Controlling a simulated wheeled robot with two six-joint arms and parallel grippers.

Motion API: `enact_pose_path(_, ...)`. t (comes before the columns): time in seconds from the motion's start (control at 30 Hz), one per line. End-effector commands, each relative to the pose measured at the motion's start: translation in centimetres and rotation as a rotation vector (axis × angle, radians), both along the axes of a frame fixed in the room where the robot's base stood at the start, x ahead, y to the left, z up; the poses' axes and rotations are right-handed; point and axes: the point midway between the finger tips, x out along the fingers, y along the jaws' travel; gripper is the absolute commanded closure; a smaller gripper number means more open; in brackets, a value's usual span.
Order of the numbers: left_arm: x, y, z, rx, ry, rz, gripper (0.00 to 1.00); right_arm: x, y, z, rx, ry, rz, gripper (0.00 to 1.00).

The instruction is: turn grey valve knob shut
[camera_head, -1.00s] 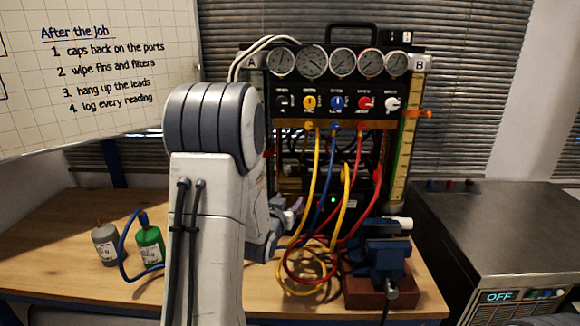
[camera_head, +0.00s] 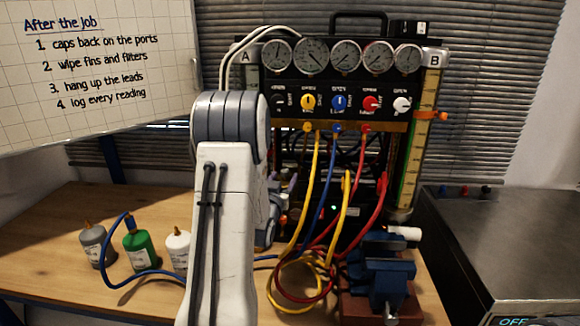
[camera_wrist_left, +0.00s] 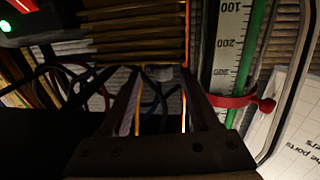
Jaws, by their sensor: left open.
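The valve knobs sit in a row on the manifold panel below the gauges. The leftmost knob (camera_head: 279,102) is dark and looks like the grey one; its turn position is too small to read. My left gripper (camera_head: 290,186) is mostly hidden behind my left arm, below the panel and apart from the knob. In the left wrist view the two fingers (camera_wrist_left: 160,105) are apart with nothing gripped; hoses and a bright line show behind them. The knob is not clear in that view. My right gripper is not in view.
Yellow, blue and red hoses (camera_head: 318,180) hang below the panel. A blue vise (camera_head: 385,270) stands at the front right. A green bottle (camera_head: 141,246), a grey bottle (camera_head: 97,246) and a white bottle (camera_head: 178,248) stand left. A scale tube (camera_head: 421,130) stands right of the panel.

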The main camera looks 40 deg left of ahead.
Motion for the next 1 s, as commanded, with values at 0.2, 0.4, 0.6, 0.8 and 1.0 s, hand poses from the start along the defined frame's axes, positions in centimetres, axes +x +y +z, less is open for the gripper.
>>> enact_pose_path(0.2, 3.6, 2.1, 0.2, -0.001, 0.000, 0.006, 0.38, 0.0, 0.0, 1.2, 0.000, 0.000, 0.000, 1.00)
enact_pose_path(0.4, 5.5, 2.8, 0.0, -0.001, 0.001, 0.004, 0.38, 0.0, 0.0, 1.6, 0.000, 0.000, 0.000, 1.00)
enact_pose_path(0.6, 6.0, 2.9, 0.0, -0.001, 0.001, 0.003, 0.38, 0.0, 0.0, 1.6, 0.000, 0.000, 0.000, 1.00)
enact_pose_path(0.8, 6.1, 2.8, 0.0, -0.001, 0.001, 0.002, 0.57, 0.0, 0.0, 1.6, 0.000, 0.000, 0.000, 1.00)
enact_pose_path(1.0, 6.1, 2.7, 0.0, -0.001, 0.001, 0.001, 1.00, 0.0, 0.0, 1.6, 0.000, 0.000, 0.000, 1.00)
